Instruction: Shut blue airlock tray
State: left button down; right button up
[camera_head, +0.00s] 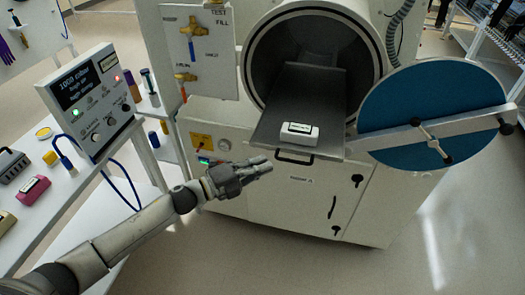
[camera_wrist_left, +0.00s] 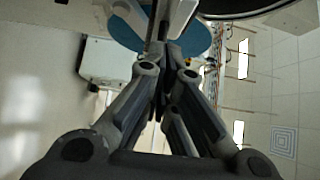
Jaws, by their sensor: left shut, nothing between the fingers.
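The grey airlock tray (camera_head: 300,95) sticks out of the round airlock opening (camera_head: 262,60) towards me. A small white labelled block (camera_head: 299,134) lies near its front end. A dark handle (camera_head: 294,160) shows at the tray's front edge. The round blue airlock door (camera_head: 425,105) is swung open to the right, with a metal bar across it. It also shows partly behind the fingers in the left wrist view (camera_wrist_left: 197,38). My left gripper (camera_head: 266,166) is shut and empty, just left of the handle; I cannot tell whether it touches. My right gripper is not in view.
A white valve panel (camera_head: 200,55) with brass valves stands left of the opening. A pressure controller (camera_head: 92,105) stands on the white bench (camera_head: 50,215) at left, with a blue cable hanging near my left arm. The floor at right is clear.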

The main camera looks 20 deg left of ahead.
pick_arm(q)
jog(key=shift+w+a+p, duration=0.2)
jog(key=shift+w+p, duration=0.2)
jog(key=shift+w, duration=1.3)
jog(key=shift+f, duration=0.1)
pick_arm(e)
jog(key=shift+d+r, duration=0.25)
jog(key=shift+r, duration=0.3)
pick_arm(q)
jog(key=shift+w, duration=0.1)
